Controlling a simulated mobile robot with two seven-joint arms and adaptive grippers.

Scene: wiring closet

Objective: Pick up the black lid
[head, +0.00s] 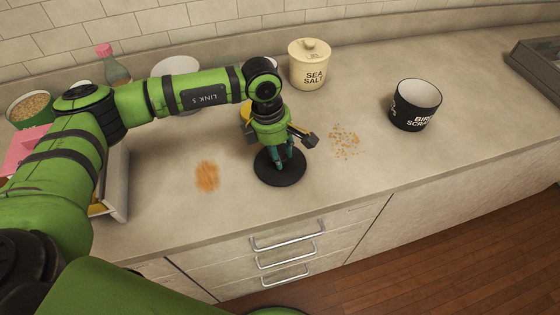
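The black lid (280,177) is a flat dark disc lying on the counter, left of the middle of the head view. My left gripper (281,160) points down over it, with its teal fingers reaching down to the middle of the lid. The fingers look close together, but whether they grip a knob there or stand open around it is hidden. The lid looks flat on the counter. My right gripper is not in view.
An open black canister (415,104) lettered "BIRD SCR…" stands right. A cream lidded "SEA SALT" jar (309,66) stands behind. Crumbs (344,142) and an orange-brown patch (207,176) flank the lid. A bottle (114,68) and grain bowl (30,108) stand left.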

